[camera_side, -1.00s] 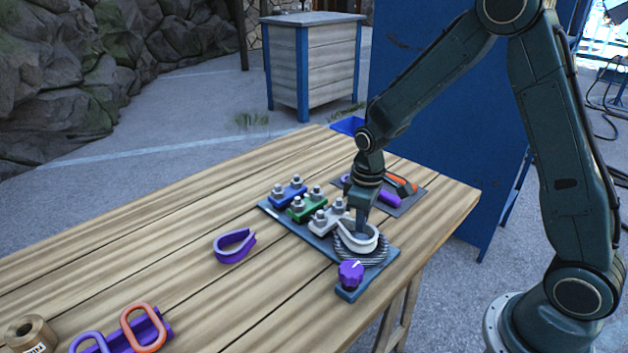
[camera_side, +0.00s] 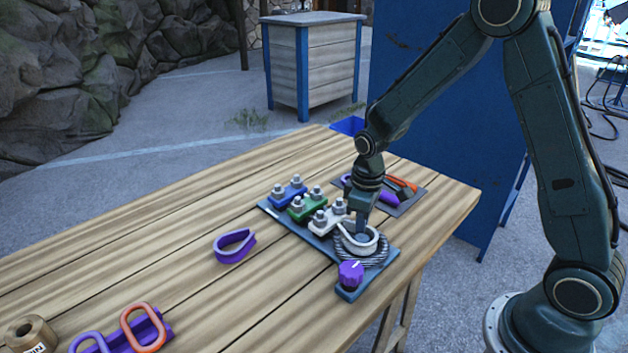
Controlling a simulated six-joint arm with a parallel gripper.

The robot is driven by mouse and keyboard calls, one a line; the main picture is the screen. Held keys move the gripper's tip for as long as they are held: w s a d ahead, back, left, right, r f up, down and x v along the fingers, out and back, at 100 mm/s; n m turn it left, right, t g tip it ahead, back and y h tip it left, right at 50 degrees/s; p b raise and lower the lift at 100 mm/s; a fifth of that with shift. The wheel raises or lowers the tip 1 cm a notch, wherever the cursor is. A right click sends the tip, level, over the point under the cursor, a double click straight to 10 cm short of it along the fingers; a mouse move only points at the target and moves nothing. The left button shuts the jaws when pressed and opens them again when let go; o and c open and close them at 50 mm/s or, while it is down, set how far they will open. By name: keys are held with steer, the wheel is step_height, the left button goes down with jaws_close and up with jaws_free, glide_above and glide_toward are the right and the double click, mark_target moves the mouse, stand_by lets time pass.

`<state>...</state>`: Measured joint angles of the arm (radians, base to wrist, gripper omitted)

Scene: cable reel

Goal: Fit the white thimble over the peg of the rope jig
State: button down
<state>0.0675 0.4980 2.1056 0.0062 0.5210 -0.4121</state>
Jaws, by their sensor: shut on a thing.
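The white thimble (camera_side: 371,245) is a teardrop-shaped loop at the right part of the rope jig (camera_side: 347,292). My gripper (camera_side: 359,232) points down and is shut on the thimble. The thimble sits low over the coiled grey rope (camera_side: 378,263) on the jig. The peg is hidden by my gripper and the thimble, so I cannot tell whether the thimble is around it or just above it. The jig is a dark plate with blue (camera_side: 288,193), green (camera_side: 308,206) and white (camera_side: 327,220) clamps and a purple knob (camera_side: 350,273).
A purple thimble (camera_side: 233,246) lies on the wooden table (camera_side: 190,215) left of the jig. A purple holder with orange (camera_side: 143,328) and purple links and a tape roll (camera_side: 31,334) are at the front left. A dark mat with tools (camera_side: 405,204) lies behind the jig. The table's left middle is clear.

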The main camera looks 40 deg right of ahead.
steer(key=c, duration=1.6)
jaws_free()
steer(key=shift+s+a+f, duration=0.25)
steer(key=shift+a+f, duration=0.05)
steer(key=shift+f, duration=0.3)
steer(key=shift+r, duration=0.1)
steer(key=shift+w+r, duration=0.1)
steer(key=shift+r, duration=0.3)
steer(key=shift+o, duration=0.5)
step_height(320, 180, up, 12)
steer(key=shift+w+d, duration=0.2)
steer(key=shift+d, duration=0.1)
steer(key=shift+r, duration=0.65)
